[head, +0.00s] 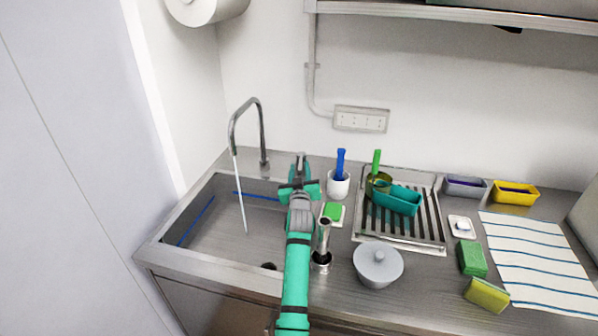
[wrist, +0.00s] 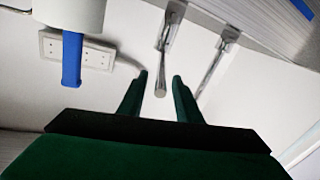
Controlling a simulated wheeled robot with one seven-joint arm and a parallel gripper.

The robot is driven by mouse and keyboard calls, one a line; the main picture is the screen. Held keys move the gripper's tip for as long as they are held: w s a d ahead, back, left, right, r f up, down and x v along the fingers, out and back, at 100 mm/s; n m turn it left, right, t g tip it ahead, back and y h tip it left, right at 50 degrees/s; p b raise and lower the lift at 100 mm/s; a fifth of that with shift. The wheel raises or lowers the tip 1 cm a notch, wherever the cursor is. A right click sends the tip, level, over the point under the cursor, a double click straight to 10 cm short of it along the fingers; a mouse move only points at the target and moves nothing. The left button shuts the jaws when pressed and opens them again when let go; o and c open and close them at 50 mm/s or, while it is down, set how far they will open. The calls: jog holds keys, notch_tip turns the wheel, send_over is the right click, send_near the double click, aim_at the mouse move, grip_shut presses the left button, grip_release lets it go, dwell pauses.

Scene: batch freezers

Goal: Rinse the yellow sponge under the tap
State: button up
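The yellow sponge (head: 487,295), with an olive-green face, lies on the counter at the front right, beside the striped cloth. It does not show in the wrist view. The curved metal tap (head: 262,130) stands behind the sink, and a thin pale stream falls from its spout into the sink (head: 158,252). My gripper (head: 300,160) is raised near the sink's back right, right of the tap and far from the sponge. In the wrist view its two green fingers (wrist: 160,85) are apart with nothing held between them; metal pipes show beyond.
A white cup with a blue-handled brush (head: 339,180) stands close right of my gripper. A drying rack (head: 434,235) holds a teal container and a green-handled item.

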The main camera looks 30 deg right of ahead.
jog(key=shift+f, duration=0.1)
jog(key=shift+s+a, duration=0.2)
jog(key=shift+s, duration=0.15)
jog(key=v, duration=0.6)
jog(key=shift+s, duration=0.3)
jog(key=shift+a, duration=0.15)
